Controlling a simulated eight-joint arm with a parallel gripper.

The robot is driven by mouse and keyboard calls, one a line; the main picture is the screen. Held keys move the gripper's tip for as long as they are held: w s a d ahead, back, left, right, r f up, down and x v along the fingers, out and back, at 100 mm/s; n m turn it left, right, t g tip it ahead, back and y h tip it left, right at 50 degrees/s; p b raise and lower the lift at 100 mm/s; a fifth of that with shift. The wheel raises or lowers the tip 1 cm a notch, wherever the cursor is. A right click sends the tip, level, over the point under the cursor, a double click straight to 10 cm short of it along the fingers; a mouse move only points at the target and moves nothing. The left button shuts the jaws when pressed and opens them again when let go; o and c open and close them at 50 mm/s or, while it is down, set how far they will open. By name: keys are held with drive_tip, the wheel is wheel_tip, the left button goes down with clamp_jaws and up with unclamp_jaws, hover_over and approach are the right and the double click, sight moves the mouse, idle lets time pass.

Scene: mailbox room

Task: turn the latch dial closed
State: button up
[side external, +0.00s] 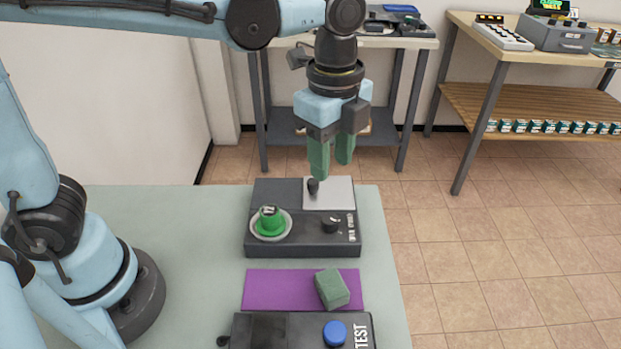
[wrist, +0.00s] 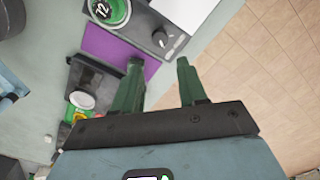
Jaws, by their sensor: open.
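A dark grey box (side external: 290,244) on the table carries two black knobs. One is a round dial (side external: 331,224) with a pale mark, at the box's front right. The other is a small upright knob (side external: 313,186) beside a pale plate at the back. I cannot tell which is the latch dial. My gripper (side external: 332,167) is open and empty, with green fingers pointing down above the back of the box, near the small knob. In the wrist view, the round dial (wrist: 161,38) shows beyond the fingertips (wrist: 160,63).
A purple mat (side external: 275,289) in front bears a green block (side external: 332,289). Nearer is a TEST box (side external: 275,335) with a blue button (side external: 335,333). The table (side external: 190,240) is bare on the left.

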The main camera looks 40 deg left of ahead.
sight(329, 218)
wheel_tip(329, 218, down, 12)
drive_tip(key=shift+d+f, duration=0.1)
idle(0.6)
drive_tip(key=c, duration=0.8)
drive_tip(key=shift+o, duration=0.2)
